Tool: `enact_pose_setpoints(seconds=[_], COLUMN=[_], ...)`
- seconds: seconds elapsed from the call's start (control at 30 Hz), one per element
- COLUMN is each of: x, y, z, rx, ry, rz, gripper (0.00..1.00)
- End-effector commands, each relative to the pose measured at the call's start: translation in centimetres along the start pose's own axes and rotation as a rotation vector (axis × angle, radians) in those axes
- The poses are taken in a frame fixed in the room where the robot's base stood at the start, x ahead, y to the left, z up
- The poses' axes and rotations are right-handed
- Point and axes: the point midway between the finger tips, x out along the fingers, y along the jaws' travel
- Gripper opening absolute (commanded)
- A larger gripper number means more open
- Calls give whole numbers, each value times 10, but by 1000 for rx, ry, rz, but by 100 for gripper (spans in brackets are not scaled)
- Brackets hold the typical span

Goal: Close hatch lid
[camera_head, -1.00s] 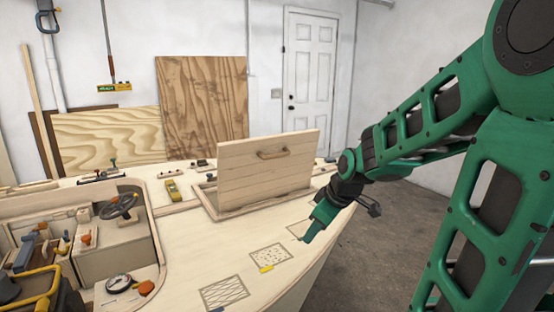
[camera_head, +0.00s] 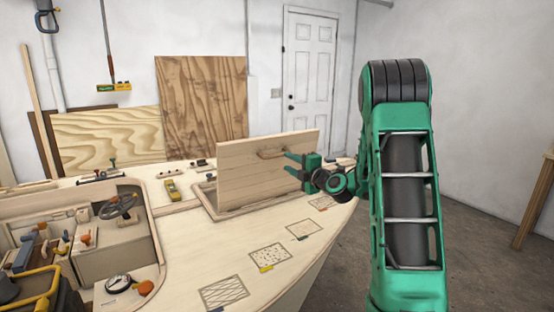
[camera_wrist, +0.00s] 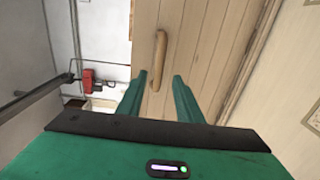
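The hatch lid (camera_head: 245,178) is a light wooden panel standing up, open and tilted slightly, at its frame (camera_head: 210,200) on the plywood deck. A wooden bar handle (camera_head: 270,154) is on its near face. My gripper (camera_head: 289,162) is in front of the lid's right part, its fingers pointing left toward the handle. The handle appears beyond the fingertips, not held. The lid (camera_wrist: 195,50) fills the wrist view's middle.
The deck (camera_head: 210,255) carries several printed patches, such as a dotted one (camera_head: 270,257). A cockpit opening with a steering wheel (camera_head: 118,207) is at left. A yellow tool (camera_head: 172,190) lies left of the hatch. Open floor (camera_head: 480,255) is at right.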

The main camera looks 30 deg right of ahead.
Motion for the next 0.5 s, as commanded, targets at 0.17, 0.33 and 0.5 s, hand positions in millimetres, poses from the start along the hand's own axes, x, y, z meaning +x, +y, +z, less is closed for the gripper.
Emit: enact_pose_setpoints(seconds=[0.17,0.33,0.5], x=[28,59,83], y=[0,0,-1], z=[-2,-2,-2], rx=[-2,-1,0], ry=[4,3,3], rz=[0,-1,-2], gripper=[33,33,33])
